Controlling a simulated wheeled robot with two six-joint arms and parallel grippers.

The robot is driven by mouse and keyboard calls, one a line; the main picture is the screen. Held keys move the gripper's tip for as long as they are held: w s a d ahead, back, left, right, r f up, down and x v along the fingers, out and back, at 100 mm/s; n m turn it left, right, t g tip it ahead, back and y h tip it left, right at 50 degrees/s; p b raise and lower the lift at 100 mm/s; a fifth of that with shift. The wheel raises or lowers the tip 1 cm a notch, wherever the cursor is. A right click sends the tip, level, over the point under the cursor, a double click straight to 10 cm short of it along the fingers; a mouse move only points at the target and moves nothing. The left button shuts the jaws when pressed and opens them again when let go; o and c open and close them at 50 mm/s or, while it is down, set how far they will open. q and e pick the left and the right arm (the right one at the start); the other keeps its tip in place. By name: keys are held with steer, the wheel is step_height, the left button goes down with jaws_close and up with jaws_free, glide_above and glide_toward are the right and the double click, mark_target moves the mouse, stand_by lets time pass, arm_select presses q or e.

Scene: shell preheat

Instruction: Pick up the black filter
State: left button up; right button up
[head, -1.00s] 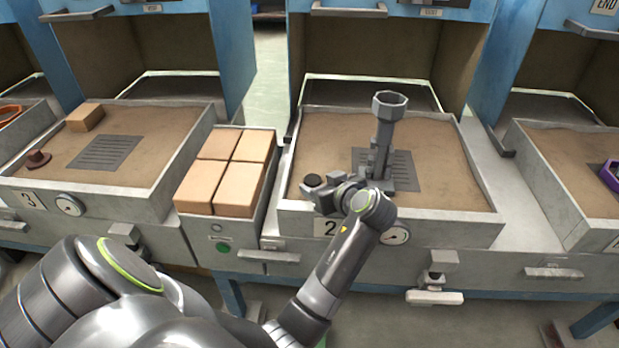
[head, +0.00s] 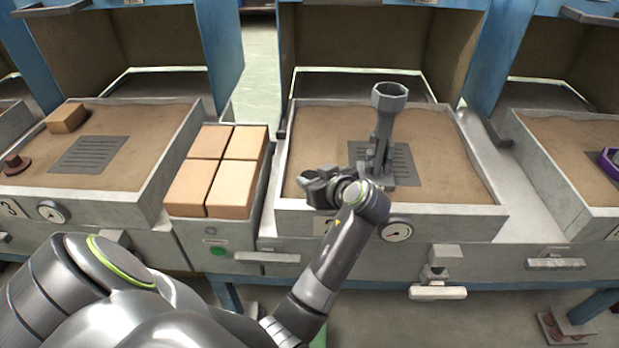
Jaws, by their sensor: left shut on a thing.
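My left gripper (head: 314,182) is low over the front left part of the sand tray marked 2 (head: 470,217). It is shut on the small black filter (head: 312,176). The jaws and wrist hide most of the filter, and I cannot tell whether it still touches the sand. A tall grey funnel-topped stand (head: 382,130) rises just right of the gripper, on the dark grate. My right gripper is not in view.
A bin of tan blocks (head: 267,205) stands left of the tray. The tray marked 3 (head: 110,205) holds a tan block (head: 66,118) and a brown knob-like piece (head: 16,164). A purple piece (head: 609,160) lies in the right tray. Sand right of the stand is clear.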

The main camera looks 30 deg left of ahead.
arm_select(q)
steer(key=shift+c, duration=0.7)
